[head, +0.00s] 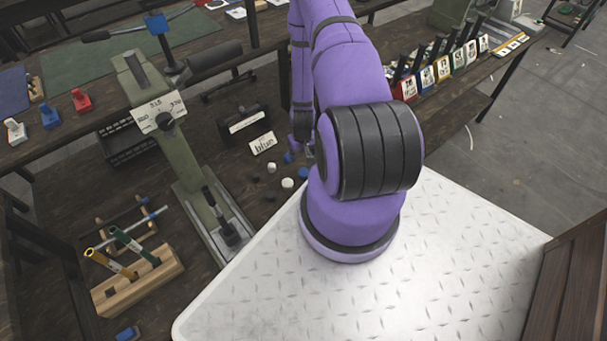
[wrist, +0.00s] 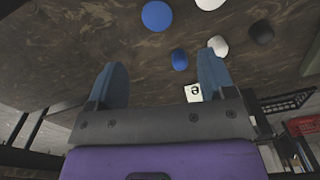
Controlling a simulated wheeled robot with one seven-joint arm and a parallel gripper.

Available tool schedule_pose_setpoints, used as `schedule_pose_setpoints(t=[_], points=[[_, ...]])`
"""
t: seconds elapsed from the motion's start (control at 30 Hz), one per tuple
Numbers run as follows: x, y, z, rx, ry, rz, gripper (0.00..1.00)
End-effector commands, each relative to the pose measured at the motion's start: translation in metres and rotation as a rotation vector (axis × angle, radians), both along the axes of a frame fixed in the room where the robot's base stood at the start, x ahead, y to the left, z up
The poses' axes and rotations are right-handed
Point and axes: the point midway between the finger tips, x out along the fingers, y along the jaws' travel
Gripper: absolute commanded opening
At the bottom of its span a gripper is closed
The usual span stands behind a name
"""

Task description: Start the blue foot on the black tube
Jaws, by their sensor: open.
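Two blue feet, small round caps, lie on the dark bench. In the wrist view one blue foot (wrist: 157,15) is beyond my fingertips and a smaller-looking one (wrist: 179,60) shows between them, nearer the right finger. In the head view a blue foot (head: 289,157) lies beside the "blue" card (head: 263,144). My gripper (wrist: 163,75) is open and empty above the bench; in the head view my arm mostly hides it. A short black upright part (head: 228,232), possibly the black tube, stands on the press base; I cannot tell for sure.
White feet (head: 287,183) and black feet (wrist: 261,32) lie close by. A green-grey press (head: 150,100) with a dial stands left of them. A wooden rack (head: 140,283) holds coloured tubes at lower left. Several black-handled items with coloured cards (head: 443,68) line the right bench.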

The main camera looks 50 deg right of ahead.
Motion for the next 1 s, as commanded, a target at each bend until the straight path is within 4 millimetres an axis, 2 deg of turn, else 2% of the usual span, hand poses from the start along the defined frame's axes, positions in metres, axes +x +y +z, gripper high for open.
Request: schedule_pose_setpoints(t=[0.03, 0.2, 0.5, 0.77, 1.0], points=[[-0.006, 0.002, -0.008, 0.003, 0.006, -0.005, 0.76], [-0.013, 0.003, -0.023, 0.004, 0.01, -0.011, 0.76], [-0.013, 0.003, -0.061, 0.005, 0.011, -0.01, 0.76], [-0.012, 0.002, -0.077, 0.004, 0.01, -0.01, 0.76], [-0.006, -0.001, -0.108, 0.004, 0.011, -0.012, 0.76]])
